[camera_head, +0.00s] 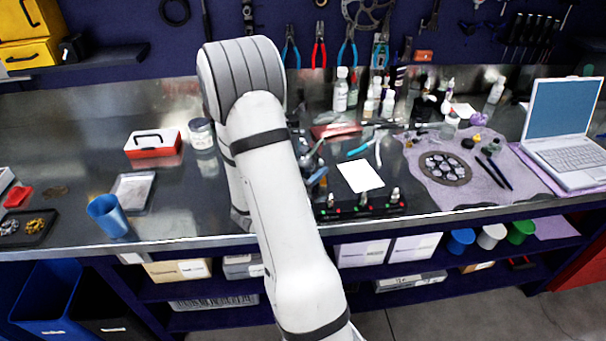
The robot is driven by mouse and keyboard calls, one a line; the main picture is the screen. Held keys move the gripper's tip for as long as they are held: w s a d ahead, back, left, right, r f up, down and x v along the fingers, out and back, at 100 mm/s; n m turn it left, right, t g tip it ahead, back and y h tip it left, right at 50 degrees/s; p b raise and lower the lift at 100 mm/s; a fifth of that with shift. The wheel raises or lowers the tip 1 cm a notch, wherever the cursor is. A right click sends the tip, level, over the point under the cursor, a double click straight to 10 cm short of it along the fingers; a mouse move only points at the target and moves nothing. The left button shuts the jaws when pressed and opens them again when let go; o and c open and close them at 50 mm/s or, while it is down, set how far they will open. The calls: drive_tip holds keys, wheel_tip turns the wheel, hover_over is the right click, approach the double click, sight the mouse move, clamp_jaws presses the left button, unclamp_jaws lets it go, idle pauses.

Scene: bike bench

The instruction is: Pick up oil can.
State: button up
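I cannot pick out the oil can with certainty. A cluster of small bottles stands at the back of the metal workbench (90,105), among them a white bottle (341,92). Another white bottle (496,90) stands further right, near the laptop. Which of these, if any, is the oil can is too small to tell. My arm rises through the middle of the view and bends back down behind itself. My gripper is not visible, and the arm hides part of the bench.
A blue cup (108,217) tilts near the front left edge. A red-and-white box (153,143) and a white tub (201,133) stand left of my arm. A white sheet (360,176) lies right of it. An open laptop (563,130) stands far right. The bench's left middle is mostly clear.

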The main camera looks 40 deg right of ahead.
sight(309, 155)
drive_tip(key=c, duration=1.1)
drive_tip(key=shift+c, duration=0.2)
drive_tip(key=shift+r, duration=0.2)
wheel_tip(309, 155, up, 10)
drive_tip(key=shift+f, duration=0.15)
